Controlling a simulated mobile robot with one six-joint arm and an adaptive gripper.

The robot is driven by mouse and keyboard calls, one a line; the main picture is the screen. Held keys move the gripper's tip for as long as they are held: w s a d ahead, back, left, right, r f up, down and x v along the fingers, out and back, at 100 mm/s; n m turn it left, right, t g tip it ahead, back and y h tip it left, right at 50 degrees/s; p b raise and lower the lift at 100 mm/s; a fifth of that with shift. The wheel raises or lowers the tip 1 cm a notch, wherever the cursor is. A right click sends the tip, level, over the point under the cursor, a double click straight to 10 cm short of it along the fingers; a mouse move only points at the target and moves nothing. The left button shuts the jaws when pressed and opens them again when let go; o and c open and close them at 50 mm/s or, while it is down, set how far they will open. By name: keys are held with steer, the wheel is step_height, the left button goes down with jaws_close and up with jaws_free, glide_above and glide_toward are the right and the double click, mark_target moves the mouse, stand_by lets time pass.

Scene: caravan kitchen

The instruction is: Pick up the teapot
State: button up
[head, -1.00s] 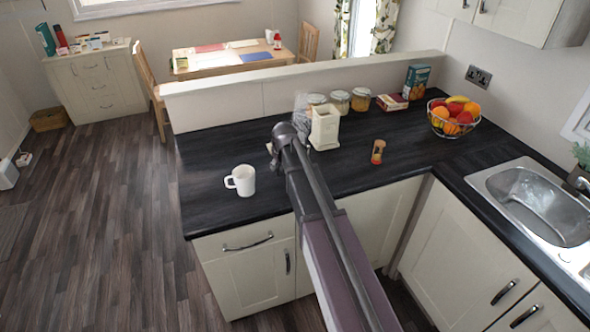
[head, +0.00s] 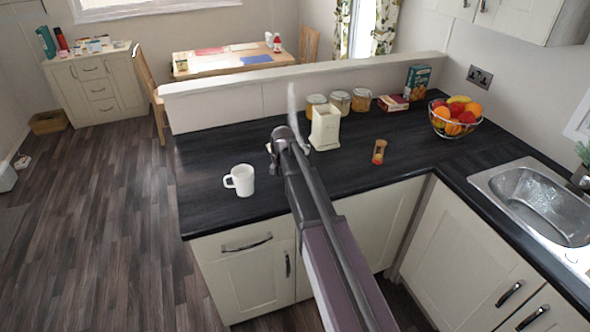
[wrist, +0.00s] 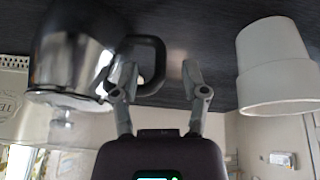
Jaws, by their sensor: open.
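The teapot (wrist: 70,50) is at the upper left of the wrist view, upside down there, with a shiny dark and steel body. Its black handle (wrist: 158,68) shows between the two fingers of my gripper (wrist: 156,78). The gripper is open, with one finger on each side of the handle; I cannot tell whether either touches it. In the head view my arm hides the teapot, and the gripper is mostly hidden too.
A white mug (head: 240,180) stands left of my arm; it also shows in the wrist view (wrist: 275,75). A cream canister (head: 325,128), glass jars (head: 340,102), an hourglass (head: 379,151) and a fruit bowl (head: 454,118) stand right.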

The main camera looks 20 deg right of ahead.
steer(key=shift+b+x, duration=0.8)
steer(key=shift+x, duration=0.35)
jaws_close()
